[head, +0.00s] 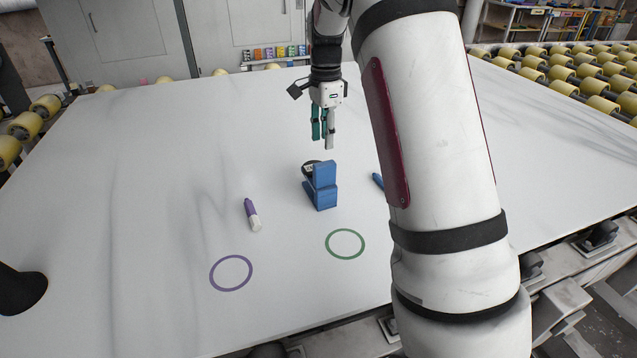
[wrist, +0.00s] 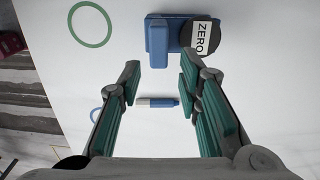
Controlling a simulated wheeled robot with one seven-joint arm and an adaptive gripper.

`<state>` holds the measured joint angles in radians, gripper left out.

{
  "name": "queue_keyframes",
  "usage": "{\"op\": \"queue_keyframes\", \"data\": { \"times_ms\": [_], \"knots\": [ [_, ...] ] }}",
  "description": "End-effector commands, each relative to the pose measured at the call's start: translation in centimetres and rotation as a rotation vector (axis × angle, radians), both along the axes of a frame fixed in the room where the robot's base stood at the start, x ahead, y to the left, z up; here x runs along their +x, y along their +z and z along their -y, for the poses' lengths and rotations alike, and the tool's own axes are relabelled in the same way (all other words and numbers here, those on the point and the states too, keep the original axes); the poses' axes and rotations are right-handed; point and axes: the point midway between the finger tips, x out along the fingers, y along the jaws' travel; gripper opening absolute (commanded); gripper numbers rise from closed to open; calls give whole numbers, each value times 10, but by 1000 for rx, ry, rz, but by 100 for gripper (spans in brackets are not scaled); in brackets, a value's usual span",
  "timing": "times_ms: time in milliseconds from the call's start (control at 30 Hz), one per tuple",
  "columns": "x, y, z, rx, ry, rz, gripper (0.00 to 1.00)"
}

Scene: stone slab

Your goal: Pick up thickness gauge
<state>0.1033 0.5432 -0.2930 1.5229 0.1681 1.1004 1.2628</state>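The thickness gauge (head: 322,190) is a blue block-shaped body with a dark round dial, standing on the white slab near the middle of the head view. In the wrist view the gauge (wrist: 172,36) is at the top centre, with its round face marked "ZERO" on its right side. My gripper (head: 324,138) hangs above the slab, beyond and above the gauge, apart from it. In the wrist view my gripper (wrist: 160,84) has its two green-padded fingers spread wide with nothing between the tips. The gauge lies past the fingertips.
A purple and white marker (head: 252,214) lies left of the gauge. A blue marker (head: 378,181) lies to its right, partly hidden by my arm. A purple ring (head: 231,289) and a green ring (head: 345,258) mark the slab's front. The slab's left side is clear.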

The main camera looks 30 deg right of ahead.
Motion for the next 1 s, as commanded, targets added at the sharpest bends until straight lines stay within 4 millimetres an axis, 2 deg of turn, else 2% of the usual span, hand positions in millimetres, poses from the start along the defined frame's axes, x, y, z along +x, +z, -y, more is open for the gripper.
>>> {"op": "queue_keyframes", "data": {
  "times_ms": [100,300,567,833,1000],
  "knots": [
    [-2,-23,-1,2,1,-5,32],
    [-1,-58,0,0,3,-3,32],
    [-1,-77,0,0,4,-2,32],
    [-2,-114,0,1,4,-3,32],
    [-1,-125,0,0,4,0,32]
  ]
}}
